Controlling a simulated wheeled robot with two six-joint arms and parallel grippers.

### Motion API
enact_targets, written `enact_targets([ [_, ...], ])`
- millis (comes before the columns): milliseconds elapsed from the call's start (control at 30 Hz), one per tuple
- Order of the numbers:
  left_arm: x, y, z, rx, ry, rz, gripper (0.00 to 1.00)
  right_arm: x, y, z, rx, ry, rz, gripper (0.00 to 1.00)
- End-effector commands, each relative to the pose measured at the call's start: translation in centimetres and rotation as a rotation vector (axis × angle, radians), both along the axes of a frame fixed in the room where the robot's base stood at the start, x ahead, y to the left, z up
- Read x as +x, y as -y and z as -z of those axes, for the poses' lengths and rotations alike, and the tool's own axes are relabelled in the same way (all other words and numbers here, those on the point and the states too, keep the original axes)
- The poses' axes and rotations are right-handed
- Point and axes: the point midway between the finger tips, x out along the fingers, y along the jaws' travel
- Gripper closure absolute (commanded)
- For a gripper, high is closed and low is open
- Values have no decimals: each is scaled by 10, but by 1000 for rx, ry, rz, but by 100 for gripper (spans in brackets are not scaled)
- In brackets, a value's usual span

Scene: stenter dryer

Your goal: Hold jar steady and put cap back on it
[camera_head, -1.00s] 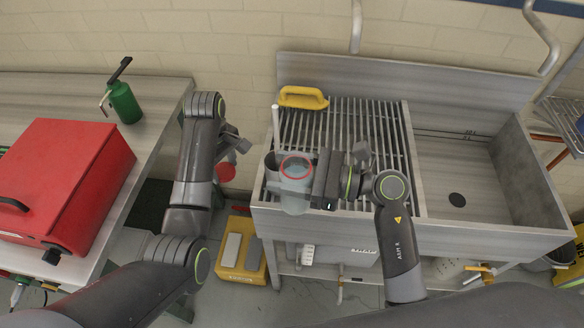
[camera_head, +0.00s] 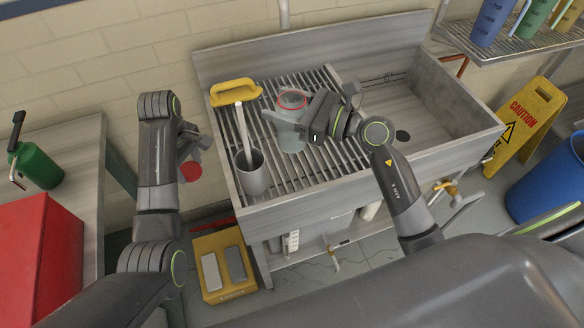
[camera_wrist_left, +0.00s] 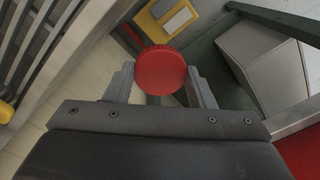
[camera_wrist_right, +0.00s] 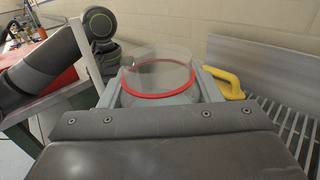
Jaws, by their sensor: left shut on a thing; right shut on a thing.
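A clear jar (camera_head: 288,136) with a red ring near its mouth stands upright over the slatted drainboard. My right gripper (camera_head: 290,122) is shut around the jar from the right. The jar's open mouth and red ring (camera_wrist_right: 160,92) show between the fingers in the right wrist view. My left gripper (camera_head: 186,158) is shut on the red cap (camera_head: 191,171), left of the sink and apart from the jar. In the left wrist view the round red cap (camera_wrist_left: 160,71) sits between the fingertips (camera_wrist_left: 161,82). Whether the jar's base touches the slats is hard to tell.
The sink basin (camera_head: 420,105) is empty to the right. A yellow box (camera_head: 222,268) is on the floor. A red case (camera_head: 38,255) sits on the left bench.

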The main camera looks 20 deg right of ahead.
Motion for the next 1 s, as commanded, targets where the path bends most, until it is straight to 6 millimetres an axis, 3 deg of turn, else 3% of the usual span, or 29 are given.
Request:
enact_targets([
  [433,0,0,1,0,0,0,71,4,4,-2,4,6,16,89],
  [800,0,0,3,0,0,0,71,4,4,53,6,3,16,89],
  [1000,0,0,3,0,0,0,71,4,4,59,4,8,15,89],
])
